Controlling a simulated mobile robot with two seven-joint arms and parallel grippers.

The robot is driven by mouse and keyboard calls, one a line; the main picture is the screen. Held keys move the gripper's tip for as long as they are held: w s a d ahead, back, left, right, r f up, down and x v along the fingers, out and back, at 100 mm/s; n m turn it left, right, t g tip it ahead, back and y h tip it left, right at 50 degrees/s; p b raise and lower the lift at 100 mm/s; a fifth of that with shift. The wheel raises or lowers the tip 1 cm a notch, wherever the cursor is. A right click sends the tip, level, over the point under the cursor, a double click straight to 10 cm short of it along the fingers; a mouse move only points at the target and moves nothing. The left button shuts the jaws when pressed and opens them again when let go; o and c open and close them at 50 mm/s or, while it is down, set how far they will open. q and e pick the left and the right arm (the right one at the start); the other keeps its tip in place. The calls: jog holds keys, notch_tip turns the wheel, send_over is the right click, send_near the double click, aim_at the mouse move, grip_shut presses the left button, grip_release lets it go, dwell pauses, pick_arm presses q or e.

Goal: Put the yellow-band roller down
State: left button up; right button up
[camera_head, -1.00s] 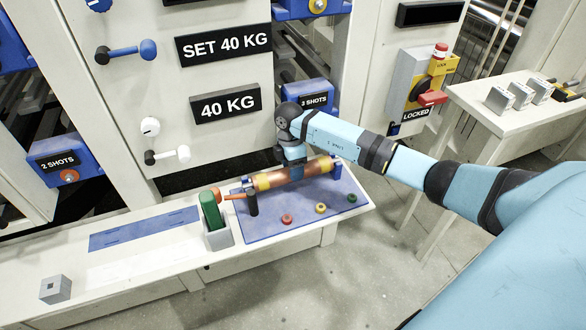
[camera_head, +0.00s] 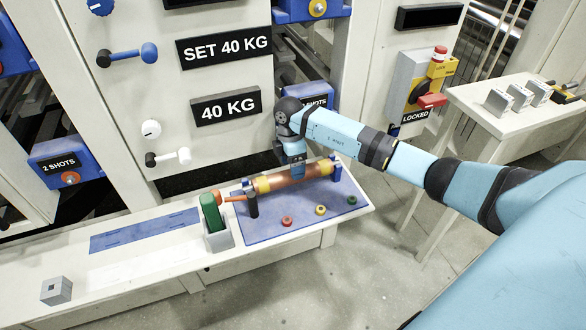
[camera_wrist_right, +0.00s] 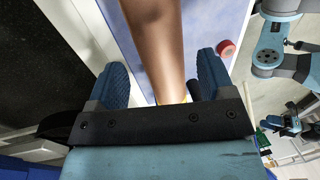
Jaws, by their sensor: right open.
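The yellow-band roller (camera_head: 273,182) is a copper-brown cylinder with a yellow band near each end. It lies across dark blue posts (camera_head: 337,171) at the back of a blue mat (camera_head: 285,229), its ends at the posts. My right gripper (camera_head: 298,170) is over the roller's middle, pointing down. In the right wrist view, the open fingers of my right gripper (camera_wrist_right: 161,82) stand on either side of the roller (camera_wrist_right: 152,40), with gaps visible. My left gripper is not in view.
A green block (camera_head: 211,212) stands in a grey holder (camera_head: 219,240) left of the mat, beside an orange-handled tool (camera_head: 232,198). Red, yellow and green rings (camera_head: 320,210) lie on the mat's front. The machine's white panel (camera_head: 225,70) rises behind. A grey cube (camera_head: 57,290) sits far left.

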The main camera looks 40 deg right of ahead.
jog(key=r, duration=0.3)
jog(key=w+r, duration=0.1)
jog(key=r, duration=0.1)
jog(key=shift+d+r+p, duration=0.1)
jog(key=shift+r+p, duration=0.2)
jog(key=shift+r, duration=0.05)
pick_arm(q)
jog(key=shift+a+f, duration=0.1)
pick_arm(e)
jog(key=shift+f, duration=0.1)
